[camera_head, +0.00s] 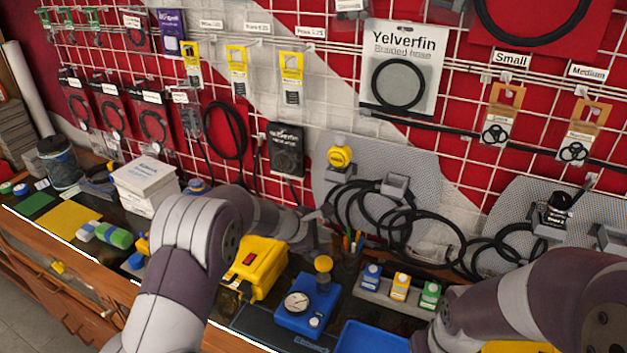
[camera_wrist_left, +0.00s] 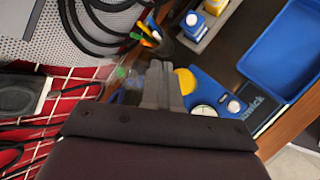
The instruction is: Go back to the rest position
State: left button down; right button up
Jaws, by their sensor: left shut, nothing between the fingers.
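My left arm comes in from the left, and its gripper (camera_head: 320,214) is over the bench in front of the mesh panel and black hoses. In the left wrist view the two grey fingers (camera_wrist_left: 162,86) are together with nothing between them. They appear above the pen cup and the blue regulator testbench (camera_head: 307,303), which also shows in the wrist view (camera_wrist_left: 208,95). My right arm shows at the lower right; its gripper is out of view.
A yellow case (camera_head: 257,268) stands beside my left arm. A rack with blue, yellow and green bottles (camera_head: 398,289) and a blue tray (camera_head: 372,339) are to the right. Coiled black hoses (camera_head: 362,212) hang behind. White boxes (camera_head: 146,183) stand at the left.

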pick_arm(q)
jog(key=shift+s+f+m, duration=0.1)
jog(key=shift+m, duration=0.3)
jog(key=s+a+f+m+g+y, duration=0.25)
jog(key=s+f+m, duration=0.25)
jog(key=s, duration=0.3)
jog(key=s+a+r+m+g+y+b, duration=0.1)
jog(key=s+a+m, duration=0.5)
jog(key=s, duration=0.6)
jog(key=s+a+r+m+g+y+b, duration=0.1)
jog(key=s+a+r+m+y+b, duration=0.1)
jog(key=s+a+m, duration=0.4)
jog(key=s+a+y, duration=0.1)
jog(key=s+a, duration=0.2)
jog(key=s, duration=0.3)
jog(key=shift+s+b, duration=0.2)
jog(key=shift+b, duration=0.15)
jog(key=shift+a, duration=0.1)
